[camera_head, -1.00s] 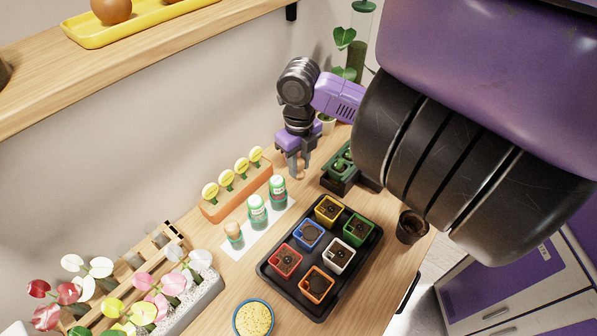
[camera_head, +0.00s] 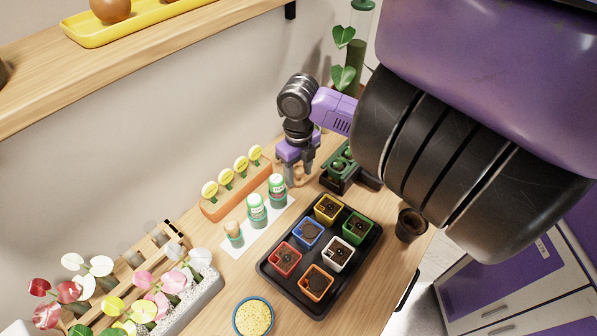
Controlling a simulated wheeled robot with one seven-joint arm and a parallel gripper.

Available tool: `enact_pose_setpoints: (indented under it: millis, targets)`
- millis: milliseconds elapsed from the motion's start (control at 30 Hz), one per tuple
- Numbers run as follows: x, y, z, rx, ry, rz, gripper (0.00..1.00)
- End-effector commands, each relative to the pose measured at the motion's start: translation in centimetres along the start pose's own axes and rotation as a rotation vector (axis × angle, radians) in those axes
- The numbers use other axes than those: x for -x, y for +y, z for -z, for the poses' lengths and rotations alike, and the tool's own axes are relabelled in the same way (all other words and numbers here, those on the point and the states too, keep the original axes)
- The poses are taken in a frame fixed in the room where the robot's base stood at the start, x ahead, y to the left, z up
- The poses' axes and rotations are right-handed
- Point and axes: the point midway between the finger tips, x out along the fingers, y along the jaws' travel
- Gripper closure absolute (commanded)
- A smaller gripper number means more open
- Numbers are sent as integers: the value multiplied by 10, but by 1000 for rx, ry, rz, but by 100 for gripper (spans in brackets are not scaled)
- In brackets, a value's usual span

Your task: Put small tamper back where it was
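My gripper (camera_head: 299,174) is at the back of the wooden table, pointing down, just right of the white mat with the bottles. A small tan wooden piece (camera_head: 300,182) shows at its fingertips, low over the table. It looks like the small tamper, held between the fingers, which hide part of it. I cannot tell whether its lower end touches the table.
Green-labelled bottles (camera_head: 257,212) stand on the white mat (camera_head: 262,234), close left of my gripper. An orange planter (camera_head: 222,208) with yellow tags is behind. A black tray (camera_head: 266,266) of coloured pots is in front. A green-and-black holder (camera_head: 338,182) is close right.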

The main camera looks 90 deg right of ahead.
Motion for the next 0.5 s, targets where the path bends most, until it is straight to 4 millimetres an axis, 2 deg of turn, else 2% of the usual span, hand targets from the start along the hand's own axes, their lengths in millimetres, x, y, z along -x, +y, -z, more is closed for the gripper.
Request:
enact_pose_setpoints:
  millis: [300, 500]
  targets:
    - [9, 0, 0, 1, -1, 1, 50]
    - [46, -1, -1, 2, -4, 3, 50]
